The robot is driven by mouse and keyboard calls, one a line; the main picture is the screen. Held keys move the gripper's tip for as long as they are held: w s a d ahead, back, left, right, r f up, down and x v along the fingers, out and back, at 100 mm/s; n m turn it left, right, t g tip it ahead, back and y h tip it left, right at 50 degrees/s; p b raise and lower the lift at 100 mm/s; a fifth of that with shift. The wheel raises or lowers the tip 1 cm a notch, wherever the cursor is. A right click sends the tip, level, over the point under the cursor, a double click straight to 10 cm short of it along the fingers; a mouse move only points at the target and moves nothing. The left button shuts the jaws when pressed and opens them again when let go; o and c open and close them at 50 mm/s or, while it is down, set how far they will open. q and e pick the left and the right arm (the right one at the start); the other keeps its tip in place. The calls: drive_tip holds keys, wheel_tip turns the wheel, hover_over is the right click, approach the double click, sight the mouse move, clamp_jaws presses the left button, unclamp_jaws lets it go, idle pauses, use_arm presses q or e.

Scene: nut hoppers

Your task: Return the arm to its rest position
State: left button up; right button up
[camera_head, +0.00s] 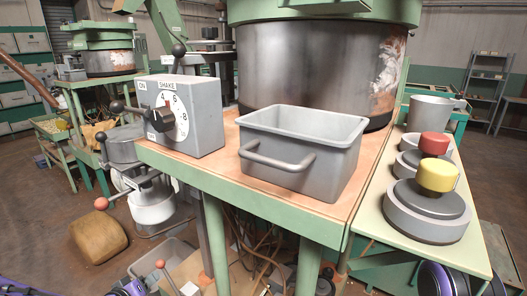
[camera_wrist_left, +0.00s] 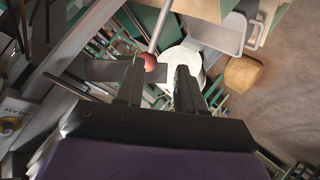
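My left gripper (camera_wrist_left: 160,84) shows in the left wrist view with its two dark fingers apart and nothing held between them. A red lever ball (camera_wrist_left: 149,62) on a grey rod shows near the tip of the left-hand finger; I cannot tell how far behind it lies. In the head view, only a purple part of my left arm (camera_head: 128,289) shows at the lower edge, and the fingertips are not clear. My right gripper is not in view.
A grey metal bin (camera_head: 298,170) stands on the green-framed table beside the dial box (camera_head: 190,115), below the large hopper (camera_head: 310,65). A red lever ball (camera_head: 160,264) sticks up near the lower edge. Another lever ball (camera_head: 101,203) is at left. Open floor lies at far left.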

use_arm(q)
drive_tip(key=s+d+f+g+y, duration=0.1)
drive_tip(key=s+f, duration=0.4)
drive_tip(key=s, duration=0.5)
drive_tip(key=s+d+f+g+y, duration=0.1)
drive_tip(key=s+d+f+g, duration=0.3)
drive_tip(key=s, duration=0.7)
drive_tip(key=s+d+f+g+y, duration=0.1)
drive_tip(key=s+d+f+g, duration=0.2)
drive_tip(key=s+f, duration=0.3)
drive_tip(key=s, duration=0.4)
drive_tip(key=shift+s+f+m+g+y, duration=0.2)
drive_tip(key=shift+m+g+y, duration=0.1)
drive_tip(key=shift+y, duration=0.1)
